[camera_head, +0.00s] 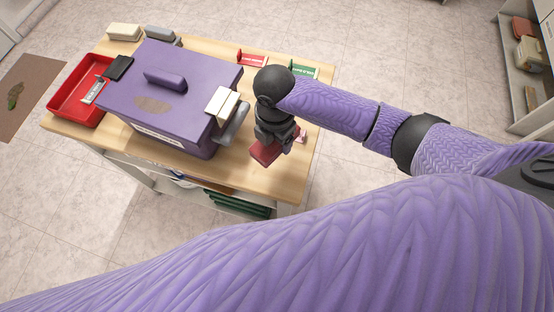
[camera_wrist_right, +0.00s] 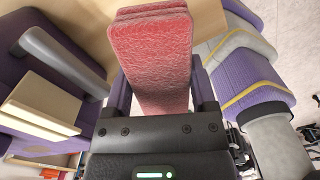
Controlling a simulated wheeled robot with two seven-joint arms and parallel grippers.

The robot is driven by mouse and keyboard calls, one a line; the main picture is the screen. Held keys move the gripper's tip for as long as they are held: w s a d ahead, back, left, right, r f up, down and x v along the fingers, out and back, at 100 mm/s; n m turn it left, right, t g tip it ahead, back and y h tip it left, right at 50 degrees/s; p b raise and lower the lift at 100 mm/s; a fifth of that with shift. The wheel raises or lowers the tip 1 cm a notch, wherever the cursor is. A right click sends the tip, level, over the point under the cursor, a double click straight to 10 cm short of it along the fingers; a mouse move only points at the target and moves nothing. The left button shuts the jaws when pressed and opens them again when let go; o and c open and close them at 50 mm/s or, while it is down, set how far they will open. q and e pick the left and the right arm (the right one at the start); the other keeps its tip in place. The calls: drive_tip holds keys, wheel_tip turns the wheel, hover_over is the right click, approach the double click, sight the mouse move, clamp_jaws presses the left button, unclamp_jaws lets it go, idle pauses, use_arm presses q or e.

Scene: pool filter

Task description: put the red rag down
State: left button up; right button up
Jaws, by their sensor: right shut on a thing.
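The red rag (camera_wrist_right: 155,55) is folded and textured, and fills the upper middle of the right wrist view. In the head view the rag (camera_head: 266,152) shows below my right gripper (camera_head: 277,140), at the right part of the wooden table (camera_head: 285,185). My right gripper is shut on the rag; the fingers are partly hidden behind it. I cannot tell whether the rag touches the tabletop. My left gripper is not in view.
A large purple box (camera_head: 200,88) with a grey handle (camera_head: 235,125) and cream block (camera_head: 222,104) stands left of my right gripper. A red tray (camera_head: 65,105) is at the table's left. Red (camera_head: 250,58) and green (camera_head: 301,70) labelled holders stand at the back right.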

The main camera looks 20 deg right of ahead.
sight(276, 163)
drive_tip(key=shift+n, duration=0.3)
wheel_tip(276, 163, down, 10)
drive_tip(key=b, duration=0.4)
drive_tip(key=shift+s+f, duration=0.15)
drive_tip(key=shift+f+b, duration=0.25)
drive_tip(key=shift+b, duration=0.1)
drive_tip(key=shift+r, duration=0.2)
drive_tip(key=shift+f, duration=0.15)
drive_tip(key=o, duration=1.1)
wheel_tip(276, 163, up, 12)
drive_tip(key=p, duration=0.5)
drive_tip(key=shift+f, duration=0.1)
drive_tip(key=shift+r, duration=0.3)
